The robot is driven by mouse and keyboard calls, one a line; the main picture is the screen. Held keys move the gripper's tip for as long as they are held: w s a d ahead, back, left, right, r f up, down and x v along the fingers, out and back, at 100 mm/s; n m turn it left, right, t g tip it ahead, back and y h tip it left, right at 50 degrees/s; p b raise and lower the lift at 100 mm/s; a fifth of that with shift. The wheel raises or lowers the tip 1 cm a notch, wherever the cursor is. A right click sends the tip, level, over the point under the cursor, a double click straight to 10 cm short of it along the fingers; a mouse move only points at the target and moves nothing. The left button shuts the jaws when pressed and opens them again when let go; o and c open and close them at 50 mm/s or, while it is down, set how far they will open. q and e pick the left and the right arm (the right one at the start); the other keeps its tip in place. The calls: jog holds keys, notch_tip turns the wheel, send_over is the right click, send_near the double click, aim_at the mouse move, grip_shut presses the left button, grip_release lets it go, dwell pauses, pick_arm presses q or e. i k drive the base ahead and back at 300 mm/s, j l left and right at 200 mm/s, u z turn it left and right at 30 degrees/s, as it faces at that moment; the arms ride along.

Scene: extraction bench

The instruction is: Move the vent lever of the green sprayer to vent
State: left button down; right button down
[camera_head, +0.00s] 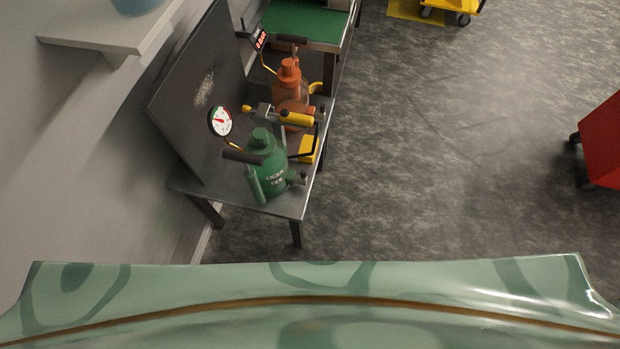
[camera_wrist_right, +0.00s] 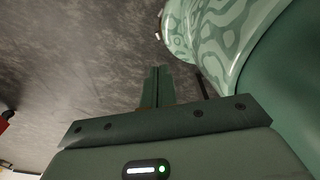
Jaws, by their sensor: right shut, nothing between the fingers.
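The green sprayer (camera_head: 268,165) stands upright on the dark bench (camera_head: 238,191), near its front end. It has a green cap and a black handle (camera_head: 243,157) at its upper left. A short stub sticks out at its lower right. I cannot pick out its vent lever or that lever's position for sure. My right gripper (camera_wrist_right: 158,72) shows only in the right wrist view. It is shut and empty above the grey floor, beside my own green body and away from the sprayer. My left gripper is in neither view.
Behind the green sprayer are a round dial gauge (camera_head: 220,121), a yellow-handled fitting (camera_head: 296,117) and an orange sprayer (camera_head: 288,82). A dark panel (camera_head: 200,90) stands along the bench's left side. A red cabinet (camera_head: 604,140) is at far right. The floor between is clear.

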aim_at(301, 178)
jog(key=l+u, duration=0.15)
jog(key=u, duration=1)
jog(key=l+u, duration=0.4)
jog(key=l, duration=0.2)
jog(key=l+u, duration=0.45)
jog(key=l, duration=0.15)
jog(key=k+l+u, duration=0.2)
jog(key=l+u, duration=0.2)
jog(key=l, duration=0.1)
